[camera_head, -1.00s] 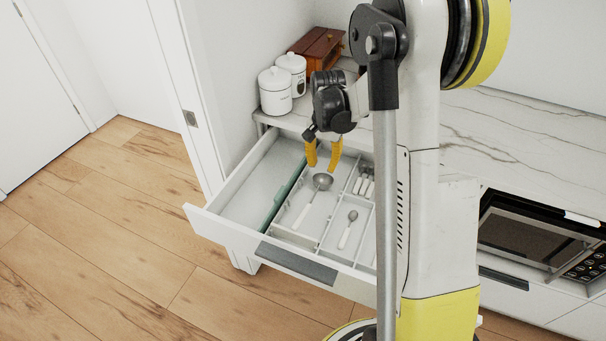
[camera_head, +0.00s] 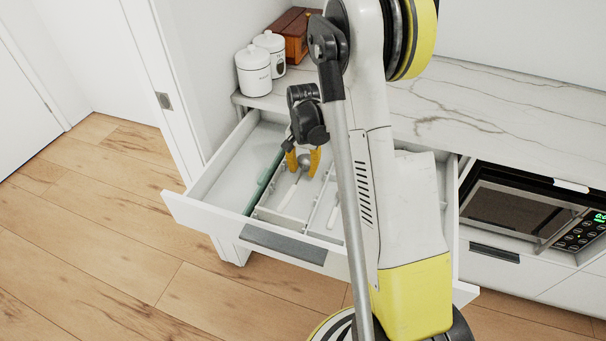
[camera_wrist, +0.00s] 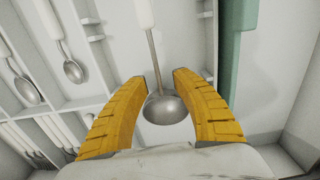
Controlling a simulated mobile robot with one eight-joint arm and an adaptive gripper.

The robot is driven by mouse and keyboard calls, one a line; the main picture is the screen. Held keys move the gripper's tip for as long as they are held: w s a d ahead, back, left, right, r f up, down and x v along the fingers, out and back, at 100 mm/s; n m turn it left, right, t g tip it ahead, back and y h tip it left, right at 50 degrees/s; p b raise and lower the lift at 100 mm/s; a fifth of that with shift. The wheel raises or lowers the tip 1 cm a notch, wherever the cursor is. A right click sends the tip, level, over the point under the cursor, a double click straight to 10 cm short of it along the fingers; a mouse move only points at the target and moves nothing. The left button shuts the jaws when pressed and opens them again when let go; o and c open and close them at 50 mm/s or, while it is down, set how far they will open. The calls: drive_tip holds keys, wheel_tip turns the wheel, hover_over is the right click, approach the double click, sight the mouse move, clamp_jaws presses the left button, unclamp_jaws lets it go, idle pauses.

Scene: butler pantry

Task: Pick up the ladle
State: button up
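The ladle (camera_wrist: 164,108) lies in a compartment of the white drawer organizer. Its round metal bowl is toward my gripper and its white handle points away, toward the drawer front. In the head view, the ladle (camera_head: 290,193) shows partly, with its bowl near the fingers. My gripper (camera_wrist: 160,82) is open, with its two yellow fingers on either side of the ladle near the bowl and lower neck. I see gaps between the fingers and the ladle. In the head view, my gripper (camera_head: 303,163) is down inside the open drawer (camera_head: 205,212).
A green divider (camera_wrist: 237,60) stands beside the ladle's compartment. Several spoons (camera_wrist: 72,70) lie in neighbouring compartments. White canisters (camera_head: 254,72) and a wooden box (camera_head: 294,35) stand on the counter behind. The drawer section left of the green divider is empty.

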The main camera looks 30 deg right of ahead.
drive_tip(key=shift+r, duration=0.1)
clamp_jaws()
